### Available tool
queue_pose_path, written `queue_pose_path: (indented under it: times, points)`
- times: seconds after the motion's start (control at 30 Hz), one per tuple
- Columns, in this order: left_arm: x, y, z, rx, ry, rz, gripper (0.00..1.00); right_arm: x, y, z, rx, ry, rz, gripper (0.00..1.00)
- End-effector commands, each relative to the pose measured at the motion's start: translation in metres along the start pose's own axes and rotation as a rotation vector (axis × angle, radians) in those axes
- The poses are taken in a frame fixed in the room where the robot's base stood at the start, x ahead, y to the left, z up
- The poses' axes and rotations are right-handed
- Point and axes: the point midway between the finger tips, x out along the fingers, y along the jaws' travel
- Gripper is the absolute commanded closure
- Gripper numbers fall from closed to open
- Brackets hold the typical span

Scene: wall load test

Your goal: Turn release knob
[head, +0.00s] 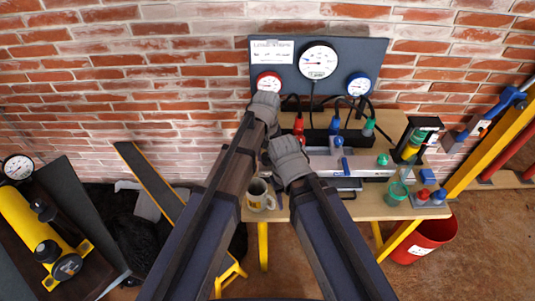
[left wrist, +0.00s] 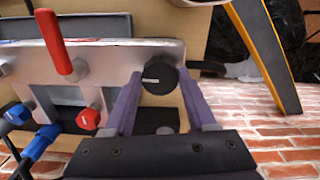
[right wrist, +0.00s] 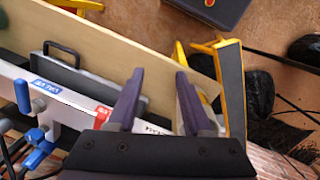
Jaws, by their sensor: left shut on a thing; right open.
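The release knob (left wrist: 160,77) is a round black knob with a white line, mounted at the end of a silver metal block (left wrist: 115,58). In the left wrist view the fingers of my left gripper (left wrist: 161,84) are on both sides of it, shut on it. The white line lies roughly level in that view. In the head view the knob is hidden behind my arms. My right gripper (right wrist: 160,76) is open and empty, with the wooden tabletop (right wrist: 110,45) and its edge beyond the fingers.
The block carries a red lever (left wrist: 56,42) and a blue lever (right wrist: 22,96). A gauge board (head: 290,55) stands behind the bench. A mug (head: 259,196) stands near its front left.

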Motion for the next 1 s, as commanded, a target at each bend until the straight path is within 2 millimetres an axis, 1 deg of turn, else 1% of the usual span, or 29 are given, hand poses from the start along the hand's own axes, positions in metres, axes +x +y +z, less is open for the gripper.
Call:
queue_pose_path:
  times: [0.23,0.67,0.7,0.93,0.97,1.0]
  points:
    - [0.0001,0.0002,0.0005,-0.051,0.000,0.000,0.99,0.0001,0.0000,0.0000,0.000,0.000,0.000,0.50]
    - [0.0001,0.0002,0.0004,-0.059,0.000,0.000,0.99,0.0001,0.0000,0.0000,0.000,0.000,0.000,0.50]
    - [0.0001,0.0002,0.0004,-0.059,0.000,0.000,0.43,0.0001,0.0000,0.0000,0.000,0.000,0.000,0.50]
    - [0.0001,0.0001,0.0003,-0.058,0.000,0.000,0.17,0.0001,0.0000,0.0000,0.000,0.000,0.000,0.50]
    - [0.0001,0.0001,0.0002,-0.058,0.001,0.000,0.14,0.0001,0.0000,0.0000,0.000,0.000,0.000,0.50]
    - [0.0001,0.0001,0.0002,-0.058,0.001,0.000,0.14,0.0001,0.0000,0.0000,0.000,0.000,0.000,0.50]
